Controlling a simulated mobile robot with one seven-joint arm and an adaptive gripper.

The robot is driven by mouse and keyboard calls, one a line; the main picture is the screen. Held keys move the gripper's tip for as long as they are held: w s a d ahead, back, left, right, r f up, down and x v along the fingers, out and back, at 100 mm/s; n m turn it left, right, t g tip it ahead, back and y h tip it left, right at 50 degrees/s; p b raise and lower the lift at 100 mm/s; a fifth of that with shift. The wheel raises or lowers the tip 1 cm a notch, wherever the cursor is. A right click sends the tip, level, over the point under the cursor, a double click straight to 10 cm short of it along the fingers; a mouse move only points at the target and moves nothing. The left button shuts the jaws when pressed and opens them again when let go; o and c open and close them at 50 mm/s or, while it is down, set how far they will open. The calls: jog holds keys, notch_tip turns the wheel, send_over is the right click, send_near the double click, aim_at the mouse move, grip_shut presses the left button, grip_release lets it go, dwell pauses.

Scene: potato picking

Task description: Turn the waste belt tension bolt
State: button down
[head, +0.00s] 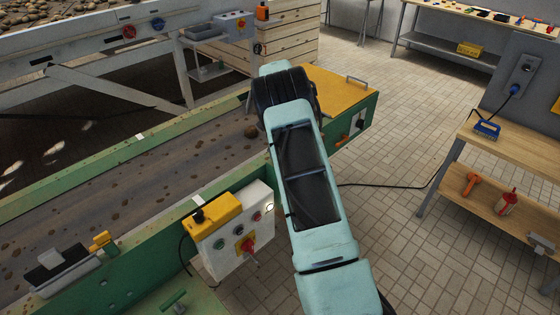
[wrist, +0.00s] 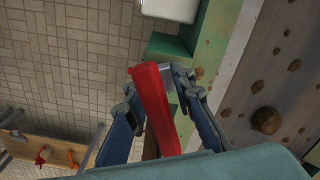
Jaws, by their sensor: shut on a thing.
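My gripper (wrist: 157,82) is shut on a red bar-shaped thing (wrist: 152,105), which lies slantwise between the two fingers in the wrist view. Its far part is hidden between the fingers and my wrist. The fingers are over the green side frame (wrist: 208,28) of the belt. In the head view my own arm hides the gripper. The brown belt (head: 120,194) runs to a yellow-topped green end (head: 340,88), with a small orange handle (head: 343,141) on its side. I cannot clearly make out the tension bolt in either view.
A white control box (head: 238,243) with a yellow top and red switch stands on the near belt frame, close to my arm. A cable (head: 390,186) crosses the tiled floor to the wooden workbench (head: 510,145) at the right. Tiled floor between them is mostly free.

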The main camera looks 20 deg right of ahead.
jog(key=shift+w+d, duration=0.4)
jog(key=shift+w, duration=0.1)
jog(key=shift+w+d+m+p, duration=0.2)
jog(key=shift+w+m+p, duration=0.05)
jog(key=shift+m+p, duration=0.05)
jog(key=shift+f+b, duration=0.7)
jog(key=shift+f, duration=0.45)
dwell(0.3)
